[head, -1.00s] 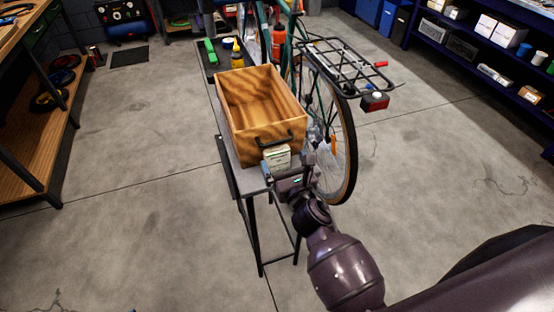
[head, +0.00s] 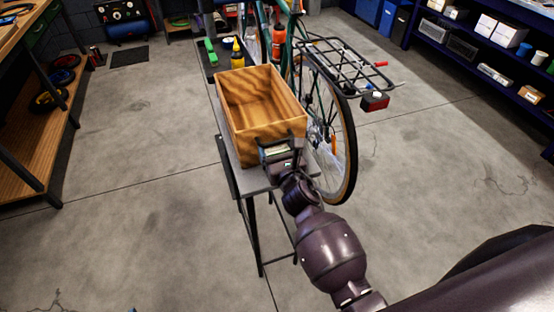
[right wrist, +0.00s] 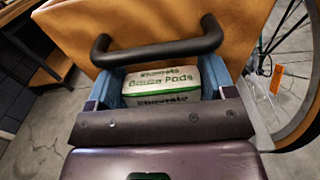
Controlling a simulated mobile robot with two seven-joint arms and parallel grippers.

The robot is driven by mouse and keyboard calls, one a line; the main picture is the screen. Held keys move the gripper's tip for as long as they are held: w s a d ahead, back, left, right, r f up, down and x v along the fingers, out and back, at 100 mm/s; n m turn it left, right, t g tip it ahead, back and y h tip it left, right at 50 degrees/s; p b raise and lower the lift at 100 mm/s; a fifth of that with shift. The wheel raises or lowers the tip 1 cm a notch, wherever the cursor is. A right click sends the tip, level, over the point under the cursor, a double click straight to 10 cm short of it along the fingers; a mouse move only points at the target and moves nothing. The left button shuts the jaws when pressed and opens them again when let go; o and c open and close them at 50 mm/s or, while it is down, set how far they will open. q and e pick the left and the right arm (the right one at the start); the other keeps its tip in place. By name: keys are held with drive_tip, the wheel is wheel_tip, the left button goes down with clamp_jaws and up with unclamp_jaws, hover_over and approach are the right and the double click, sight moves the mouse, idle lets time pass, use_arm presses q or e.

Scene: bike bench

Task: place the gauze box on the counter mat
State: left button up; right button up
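The gauze box (head: 276,150) is a small white and green box labelled Gauze Pads. It sits at the near end of the narrow grey bench, in front of the wooden crate, and also shows in the right wrist view (right wrist: 162,85). My right gripper (head: 280,148) reaches around it, with blue-padded fingers (right wrist: 162,92) on either side. The fingers look spread, with the box between them; firm contact is not visible. My left gripper is out of view. I cannot make out a counter mat.
The wooden crate (head: 240,130) with a black handle (right wrist: 158,50) stands just behind the box. A bicycle wheel (head: 345,150) is close on the right. A dark tray (head: 220,62) with bottles lies beyond the crate.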

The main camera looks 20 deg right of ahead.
drive_tip(key=c, duration=0.4)
